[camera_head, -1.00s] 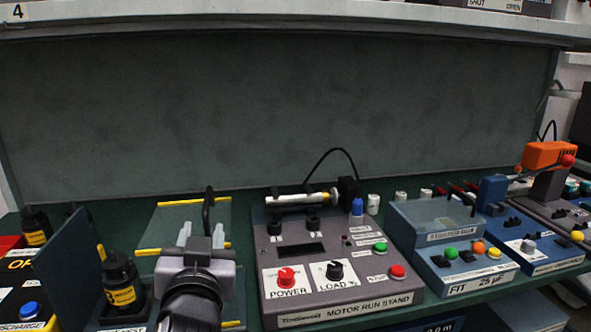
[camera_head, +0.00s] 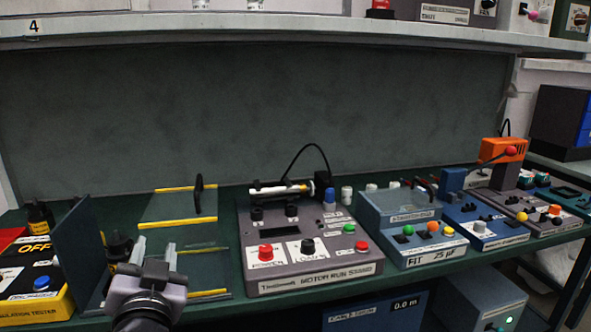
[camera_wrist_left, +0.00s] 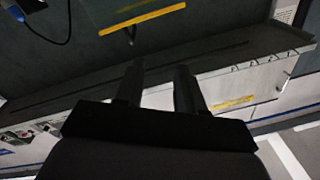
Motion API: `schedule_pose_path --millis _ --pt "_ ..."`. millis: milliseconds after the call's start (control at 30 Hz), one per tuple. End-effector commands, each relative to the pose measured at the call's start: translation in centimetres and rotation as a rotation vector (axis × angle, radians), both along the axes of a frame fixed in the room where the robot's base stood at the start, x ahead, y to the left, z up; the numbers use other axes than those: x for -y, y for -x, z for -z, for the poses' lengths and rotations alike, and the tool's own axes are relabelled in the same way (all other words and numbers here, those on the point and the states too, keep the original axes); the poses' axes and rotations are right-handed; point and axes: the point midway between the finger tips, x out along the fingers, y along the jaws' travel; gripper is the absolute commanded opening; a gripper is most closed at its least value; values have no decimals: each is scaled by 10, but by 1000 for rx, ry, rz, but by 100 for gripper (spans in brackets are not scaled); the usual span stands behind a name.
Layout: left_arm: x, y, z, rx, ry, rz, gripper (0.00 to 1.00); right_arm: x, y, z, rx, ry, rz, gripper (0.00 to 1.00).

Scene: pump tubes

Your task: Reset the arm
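My left gripper (camera_head: 156,252) is at the lower left of the head view, over the front of the bench, with its pale fingers pointing away from me. In the left wrist view its two dark fingers (camera_wrist_left: 160,88) stand apart with nothing between them. The gripper is open and empty. It partly hides a black bottle (camera_head: 120,246) behind it. My right gripper is in neither view.
A grey motor run stand (camera_head: 305,240) is right of the gripper. An upright dark plate (camera_head: 78,248) and an insulation tester (camera_head: 38,270) are to the left. A shelf (camera_head: 300,36) runs above.

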Motion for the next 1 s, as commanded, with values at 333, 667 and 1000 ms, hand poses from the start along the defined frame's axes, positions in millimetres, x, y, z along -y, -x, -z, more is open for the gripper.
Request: schedule_pose_path --millis 333,667,1000 --pt "-75 1 -3 1 -340 -90 38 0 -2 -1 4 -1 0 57" --pt "-79 18 128 -302 -350 112 38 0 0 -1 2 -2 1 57" --pt "-75 118 296 -653 -151 383 38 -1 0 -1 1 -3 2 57"
